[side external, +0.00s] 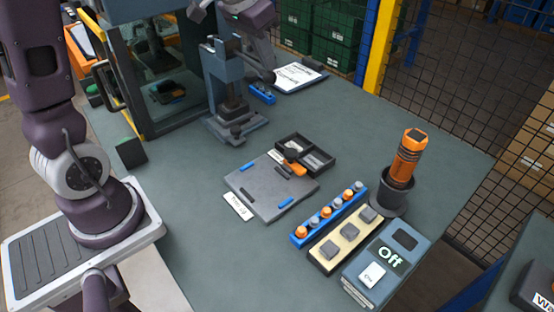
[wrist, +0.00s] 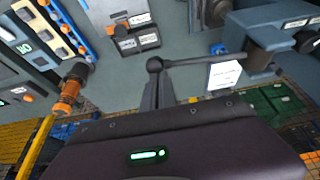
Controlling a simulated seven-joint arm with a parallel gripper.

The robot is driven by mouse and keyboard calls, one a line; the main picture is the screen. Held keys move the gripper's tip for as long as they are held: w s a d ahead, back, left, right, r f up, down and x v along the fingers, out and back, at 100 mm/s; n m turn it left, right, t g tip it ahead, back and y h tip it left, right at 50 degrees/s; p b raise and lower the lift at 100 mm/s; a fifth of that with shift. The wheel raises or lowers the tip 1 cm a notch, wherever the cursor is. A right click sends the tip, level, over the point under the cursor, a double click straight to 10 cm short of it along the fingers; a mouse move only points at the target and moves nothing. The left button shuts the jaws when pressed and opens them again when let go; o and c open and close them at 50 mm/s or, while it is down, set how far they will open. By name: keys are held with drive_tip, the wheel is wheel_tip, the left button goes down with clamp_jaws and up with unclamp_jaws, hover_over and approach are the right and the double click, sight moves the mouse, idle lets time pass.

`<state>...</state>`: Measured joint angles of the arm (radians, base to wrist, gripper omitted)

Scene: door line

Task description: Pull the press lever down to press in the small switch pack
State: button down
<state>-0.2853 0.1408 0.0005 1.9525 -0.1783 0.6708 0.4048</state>
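The grey-blue press (side external: 226,72) stands at the back of the bench, upright on its base. Its lever (wrist: 205,62) reaches out sideways from the press head to a dark round knob (wrist: 155,65). My gripper (wrist: 157,82) has its two dark fingers close together, tips at the knob. I see no clear gap between them, and contact with the knob is hard to judge. In the side view my gripper (side external: 268,58) is above the lever's end. The small switch pack under the press cannot be made out clearly.
A small blue block (side external: 262,94) and a white sheet (side external: 298,77) lie right of the press. A grey plate (side external: 272,200), black bins (side external: 318,158), a blue knob rack (side external: 315,225), an "Off" box (side external: 378,262) and an orange-topped holder (side external: 390,195) stand in front. A glazed cabinet (side external: 130,75) is left.

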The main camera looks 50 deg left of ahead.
wheel_tip(320, 180, up, 15)
idle(1.0)
drive_tip(key=s+d+f, duration=0.3)
drive_tip(key=s+f, duration=0.1)
drive_tip(key=s, duration=0.4)
drive_tip(key=s+d+f, duration=0.2)
drive_tip(key=s+f, duration=0.2)
drive_tip(key=s, duration=0.4)
drive_tip(key=s+d+f+t, duration=0.1)
drive_tip(key=s+d+f, duration=0.2)
drive_tip(key=s, duration=0.6)
wheel_tip(320, 180, down, 2)
drive_tip(key=shift+d+f, duration=0.1)
drive_tip(key=shift+d, duration=0.25)
drive_tip(key=c, duration=2.2)
unclamp_jaws()
drive_tip(key=shift+w, duration=0.1)
